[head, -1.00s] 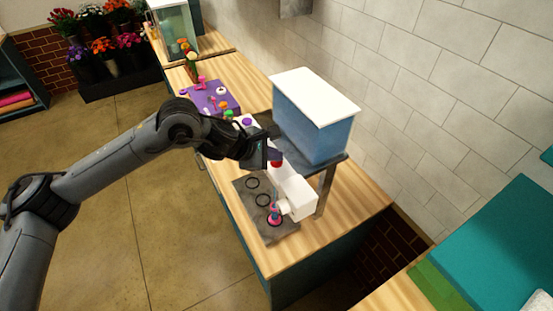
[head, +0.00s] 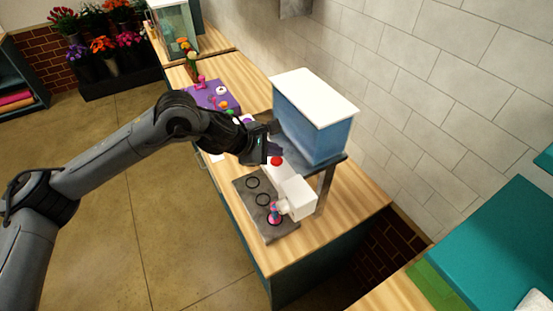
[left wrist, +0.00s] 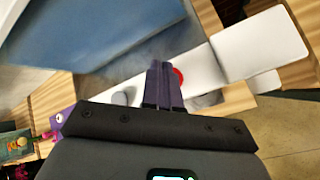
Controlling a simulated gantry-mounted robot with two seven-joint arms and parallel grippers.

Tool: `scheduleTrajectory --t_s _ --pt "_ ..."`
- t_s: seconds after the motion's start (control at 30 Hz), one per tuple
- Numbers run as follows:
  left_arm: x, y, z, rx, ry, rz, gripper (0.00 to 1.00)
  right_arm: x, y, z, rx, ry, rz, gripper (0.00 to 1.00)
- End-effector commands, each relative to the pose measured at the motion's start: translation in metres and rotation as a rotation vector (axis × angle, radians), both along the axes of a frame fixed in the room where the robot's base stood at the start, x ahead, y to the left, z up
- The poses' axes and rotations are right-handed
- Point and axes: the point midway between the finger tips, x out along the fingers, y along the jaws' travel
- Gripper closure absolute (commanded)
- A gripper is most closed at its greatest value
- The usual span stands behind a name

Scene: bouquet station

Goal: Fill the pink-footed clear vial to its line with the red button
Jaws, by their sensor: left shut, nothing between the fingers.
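The pink-footed clear vial (head: 275,214) stands on the grey plate (head: 262,226), at the front ring beside the white spout block. It is small in the head view, so its liquid level and line cannot be read. The red button (head: 277,160) sits on top of the white dispenser arm (head: 290,182). My left gripper (head: 272,151) is shut and empty, just behind and above the button. In the left wrist view its fingers (left wrist: 163,70) partly cover the red button (left wrist: 179,76); contact cannot be told. My right gripper is not in view.
A blue tank with a white lid (head: 315,125) stands on a dark raised shelf close beside my left gripper. A purple tray (head: 212,97) with small coloured items lies farther back on the wooden counter. Two empty rings show on the grey plate. The tiled wall bounds the right.

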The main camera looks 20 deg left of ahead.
Motion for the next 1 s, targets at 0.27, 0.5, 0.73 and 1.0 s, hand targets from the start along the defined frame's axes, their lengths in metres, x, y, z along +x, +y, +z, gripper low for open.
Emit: scheduleTrajectory --t_s 0.27,0.5,0.73,1.0 --pt "0.001 0.000 0.023 -0.001 -0.003 -0.001 1.00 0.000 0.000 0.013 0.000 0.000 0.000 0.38" --pt "0.000 0.000 0.044 -0.001 -0.001 0.000 1.00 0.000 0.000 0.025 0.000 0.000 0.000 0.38" --pt "0.000 0.000 0.049 -0.001 0.000 0.000 1.00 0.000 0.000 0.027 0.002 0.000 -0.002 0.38" --pt "0.000 0.000 0.049 -0.001 0.000 -0.001 1.00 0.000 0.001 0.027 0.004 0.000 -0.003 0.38"
